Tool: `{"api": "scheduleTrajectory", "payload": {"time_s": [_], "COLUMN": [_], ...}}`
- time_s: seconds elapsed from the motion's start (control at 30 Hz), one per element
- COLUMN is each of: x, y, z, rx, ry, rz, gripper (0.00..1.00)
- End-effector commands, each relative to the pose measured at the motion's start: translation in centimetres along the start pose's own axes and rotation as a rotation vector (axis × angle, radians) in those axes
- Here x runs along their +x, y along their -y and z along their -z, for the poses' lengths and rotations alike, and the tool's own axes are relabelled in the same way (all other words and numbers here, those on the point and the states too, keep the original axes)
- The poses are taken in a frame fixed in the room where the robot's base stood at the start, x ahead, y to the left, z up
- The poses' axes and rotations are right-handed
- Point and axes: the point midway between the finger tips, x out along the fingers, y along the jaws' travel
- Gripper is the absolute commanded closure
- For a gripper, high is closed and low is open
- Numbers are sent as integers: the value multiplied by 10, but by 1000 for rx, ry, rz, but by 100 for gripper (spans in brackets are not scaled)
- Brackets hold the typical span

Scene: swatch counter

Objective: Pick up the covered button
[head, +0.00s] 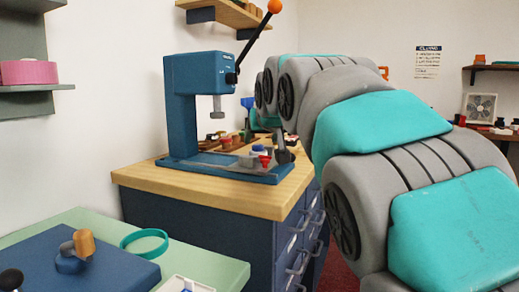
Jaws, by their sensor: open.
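A blue button press (190,105) with an orange-knobbed lever stands on a wooden-topped cabinet. On its base plate are small parts: a piece with a blue top and white side (258,151) and a small red piece (265,160). I cannot tell for sure which of the small pieces is the covered button. My gripper (284,155) points down at the right end of the press base, just right of these pieces. It is open with nothing visible between its fingers, which are small and partly hidden by my arm.
A wooden tray (222,146) of small parts lies behind the press. At front left, a green table (205,262) bears a dark blue mat, a wooden-handled tool and a teal ring (145,241). The wooden cabinet top (150,178) is clear at its left front.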

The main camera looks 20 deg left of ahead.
Motion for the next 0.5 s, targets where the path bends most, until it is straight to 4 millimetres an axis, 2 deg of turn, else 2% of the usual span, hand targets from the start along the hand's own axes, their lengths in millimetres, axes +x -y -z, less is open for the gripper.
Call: {"api": "scheduleTrajectory", "payload": {"time_s": [0.3,0.5], "x": [41,47], "y": [1,1], "z": [-2,-2], "rx": [1,0], "ry": [-1,-2], "rz": [0,0], "gripper": [31,31]}}
